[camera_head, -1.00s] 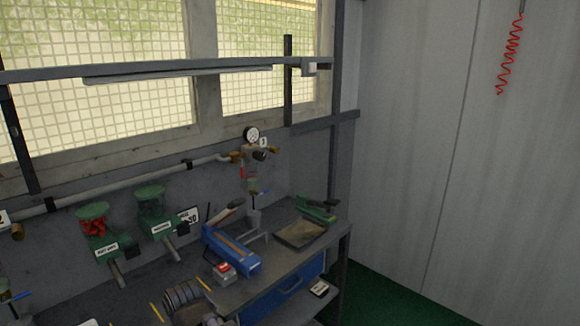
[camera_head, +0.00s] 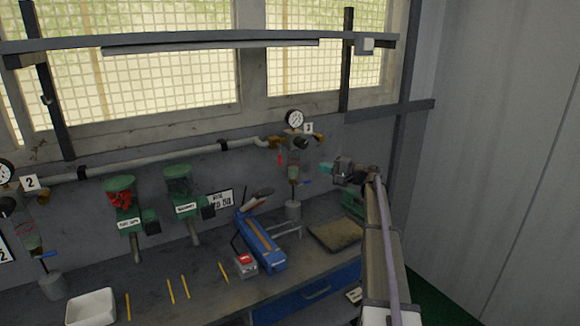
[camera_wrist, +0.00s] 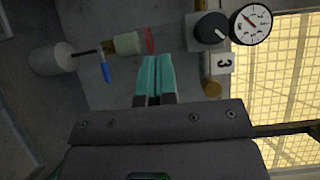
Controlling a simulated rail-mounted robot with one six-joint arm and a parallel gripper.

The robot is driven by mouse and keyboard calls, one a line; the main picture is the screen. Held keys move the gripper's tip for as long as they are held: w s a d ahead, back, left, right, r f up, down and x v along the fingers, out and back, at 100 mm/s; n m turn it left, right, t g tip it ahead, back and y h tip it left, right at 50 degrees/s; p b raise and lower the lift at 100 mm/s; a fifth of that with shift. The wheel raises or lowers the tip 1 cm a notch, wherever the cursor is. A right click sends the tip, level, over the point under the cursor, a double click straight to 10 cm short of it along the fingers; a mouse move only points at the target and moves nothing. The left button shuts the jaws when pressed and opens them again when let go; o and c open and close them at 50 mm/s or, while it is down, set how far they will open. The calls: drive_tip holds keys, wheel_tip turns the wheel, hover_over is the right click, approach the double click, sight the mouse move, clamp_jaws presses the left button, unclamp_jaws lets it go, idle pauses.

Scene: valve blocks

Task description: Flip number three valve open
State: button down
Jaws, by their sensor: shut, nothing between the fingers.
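The number three unit carries a "3" label (camera_head: 308,128) beside a round gauge (camera_head: 295,118), a dark knob (camera_head: 300,143) and a hanging bowl (camera_head: 293,171). A small blue handle (camera_head: 305,183) sticks out sideways below the bowl. In the wrist view the blue handle (camera_wrist: 105,72) lies crosswise to the thin dark pipe between the bowl (camera_wrist: 128,43) and a grey cup (camera_wrist: 52,58). My gripper (camera_head: 327,168) is right of the bowl, its teal fingertips (camera_wrist: 155,75) shut and empty. It looks apart from the handle; exact depth is unclear.
A similar unit labelled "2" (camera_head: 30,183) is at the far left. A white bin (camera_head: 91,307) stands at the front left.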

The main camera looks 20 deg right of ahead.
drive_tip(key=shift+a, duration=0.1)
drive_tip(key=x, duration=1)
drive_tip(key=shift+w+a, duration=0.1)
drive_tip(key=shift+w, duration=0.1)
drive_tip(key=a, duration=0.3)
drive_tip(key=shift+a, duration=0.35)
drive_tip(key=shift+f, duration=0.1)
drive_tip(key=shift+b, duration=0.35)
